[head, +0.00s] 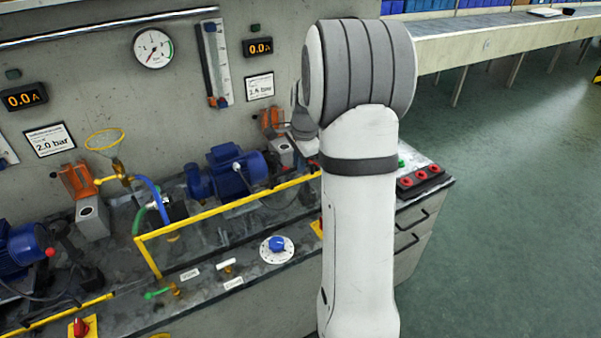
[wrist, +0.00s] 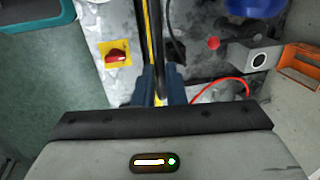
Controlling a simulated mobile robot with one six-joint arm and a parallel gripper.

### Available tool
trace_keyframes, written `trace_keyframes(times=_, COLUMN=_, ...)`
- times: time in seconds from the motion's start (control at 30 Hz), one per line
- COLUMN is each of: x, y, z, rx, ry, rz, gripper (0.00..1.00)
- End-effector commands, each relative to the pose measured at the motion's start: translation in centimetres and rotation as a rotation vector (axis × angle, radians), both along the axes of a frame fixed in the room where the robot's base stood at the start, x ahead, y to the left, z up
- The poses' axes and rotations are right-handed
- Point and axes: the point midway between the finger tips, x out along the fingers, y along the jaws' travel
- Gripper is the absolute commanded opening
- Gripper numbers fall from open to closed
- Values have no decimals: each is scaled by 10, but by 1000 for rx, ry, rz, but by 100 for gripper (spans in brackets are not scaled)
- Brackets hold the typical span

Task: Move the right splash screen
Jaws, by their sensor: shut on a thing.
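The right splash screen (head: 230,205) is a yellow frame along the bench front, before the blue pump motor (head: 235,172). Its left post stands on the bench; its right end is hidden behind my arm in the head view. In the wrist view the frame shows as a narrow yellow strip (wrist: 147,35) beside a black bar. My gripper (wrist: 160,88) is shut on this frame, with a dark blue finger on each side. The head view hides my gripper behind my arm.
A red knob on a yellow plate (wrist: 117,57) lies close left of the fingers. An orange part (wrist: 302,68) and a grey block (wrist: 262,58) stand at the right. A box with red buttons (head: 421,181) sits at the bench's right end. Open floor (head: 500,220) lies beyond.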

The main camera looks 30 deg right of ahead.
Motion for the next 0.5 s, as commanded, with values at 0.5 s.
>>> trace_keyframes(times=0.5, x=0, y=0, z=97, rx=-1, ry=-1, rz=0, gripper=0)
